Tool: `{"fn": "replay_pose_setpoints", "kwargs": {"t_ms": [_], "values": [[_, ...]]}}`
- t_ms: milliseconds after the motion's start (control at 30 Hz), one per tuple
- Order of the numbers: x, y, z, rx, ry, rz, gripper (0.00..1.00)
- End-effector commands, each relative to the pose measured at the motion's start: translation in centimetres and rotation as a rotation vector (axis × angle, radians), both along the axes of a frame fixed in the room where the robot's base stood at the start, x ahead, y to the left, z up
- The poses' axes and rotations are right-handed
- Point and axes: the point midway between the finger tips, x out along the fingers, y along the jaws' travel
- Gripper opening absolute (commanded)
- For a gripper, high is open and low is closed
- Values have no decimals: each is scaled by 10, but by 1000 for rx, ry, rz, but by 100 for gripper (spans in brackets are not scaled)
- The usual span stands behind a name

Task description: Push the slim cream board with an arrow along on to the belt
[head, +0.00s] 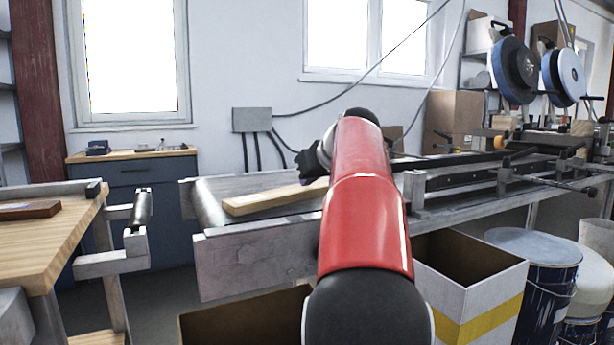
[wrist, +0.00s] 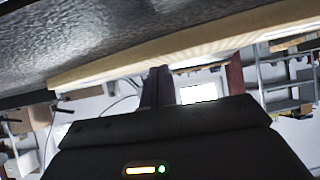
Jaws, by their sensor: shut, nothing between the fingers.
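A slim cream board (head: 272,198) lies flat on the near end of the conveyor belt (head: 210,203). Its right end is hidden behind my red arm, and no arrow can be made out on it. In the wrist view the board (wrist: 110,70) runs slantwise along the dark belt surface (wrist: 120,30). My gripper (wrist: 157,72) is shut and empty, with its fingertips right at the board's edge; I cannot tell whether they touch. In the head view my arm covers most of the gripper.
A wooden table (head: 50,245) at left holds a dark brown board (head: 28,210). A roller on a bracket (head: 138,208) stands in the gap before the conveyor. An open white box with a yellow stripe (head: 470,300) and drums (head: 530,270) stand below at right.

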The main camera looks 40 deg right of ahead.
Motion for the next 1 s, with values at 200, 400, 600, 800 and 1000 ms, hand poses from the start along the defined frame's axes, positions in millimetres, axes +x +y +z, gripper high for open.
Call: {"fn": "replay_pose_setpoints", "kwargs": {"t_ms": [200,400,600,800,1000], "values": [[1,11,2,-2,-2,5,0],[-43,19,3,-3,-7,3,0],[-83,27,3,-2,-8,6,0],[-106,31,4,-3,-7,6,0],[-111,32,4,-2,-7,8,0]]}}
